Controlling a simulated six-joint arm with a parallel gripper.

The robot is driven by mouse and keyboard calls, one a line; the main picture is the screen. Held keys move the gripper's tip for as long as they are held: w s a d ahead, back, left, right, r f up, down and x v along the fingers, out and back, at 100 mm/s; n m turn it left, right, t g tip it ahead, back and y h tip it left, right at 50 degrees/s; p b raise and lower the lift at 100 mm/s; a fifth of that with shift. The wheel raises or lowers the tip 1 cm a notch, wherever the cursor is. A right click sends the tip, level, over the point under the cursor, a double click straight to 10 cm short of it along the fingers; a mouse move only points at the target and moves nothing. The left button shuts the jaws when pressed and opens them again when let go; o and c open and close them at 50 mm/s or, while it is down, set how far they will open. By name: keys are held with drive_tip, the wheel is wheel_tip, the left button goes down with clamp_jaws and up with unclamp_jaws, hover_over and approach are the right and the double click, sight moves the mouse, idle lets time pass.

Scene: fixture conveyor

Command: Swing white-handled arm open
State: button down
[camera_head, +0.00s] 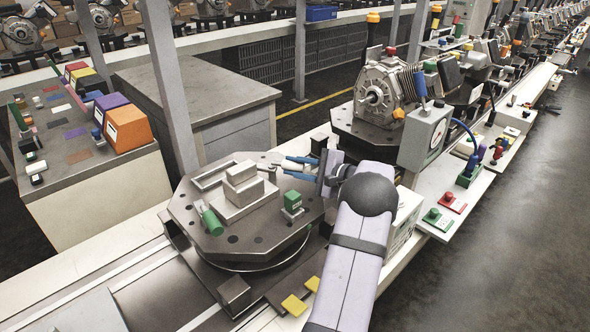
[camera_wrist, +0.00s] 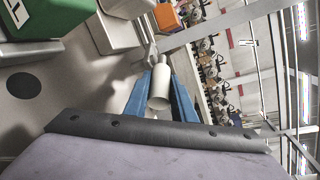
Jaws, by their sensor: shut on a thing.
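The white handle (camera_wrist: 160,88) is a pale cylinder between the two blue fingers of my gripper (camera_wrist: 158,100) in the wrist view. The fingers are shut on it, one on each side. A grey metal arm (camera_wrist: 150,52) runs from the handle's far end toward the fixture. In the head view my gripper (camera_head: 288,165) reaches in from the right over the back right edge of the dark octagonal fixture plate (camera_head: 190,228). A stepped pale block (camera_head: 243,190) sits at the plate's middle.
A green-handled clamp (camera_head: 211,222) lies at the plate's left front. A green block (camera_head: 292,201) stands on the plate close below my gripper, and is near in the wrist view (camera_wrist: 45,18). A motor housing (camera_head: 380,90) and gauge box (camera_head: 425,138) stand behind and right.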

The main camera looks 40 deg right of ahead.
drive_tip(key=shift+s+a+f+m+h+b, duration=0.25)
drive_tip(key=shift+a+m+h+b, duration=0.25)
drive_tip(key=shift+m+h+b, duration=0.75)
drive_tip(key=shift+s+a+r+h+b, duration=0.1)
drive_tip(key=shift+a+h+b, duration=0.25)
drive_tip(key=shift+b, duration=0.9)
drive_tip(key=shift+d, duration=0.1)
drive_tip(key=c, duration=1.5)
unclamp_jaws()
drive_tip(key=shift+r, duration=0.1)
drive_tip(key=shift+b+v, duration=0.85)
drive_tip(key=shift+v, duration=2.85)
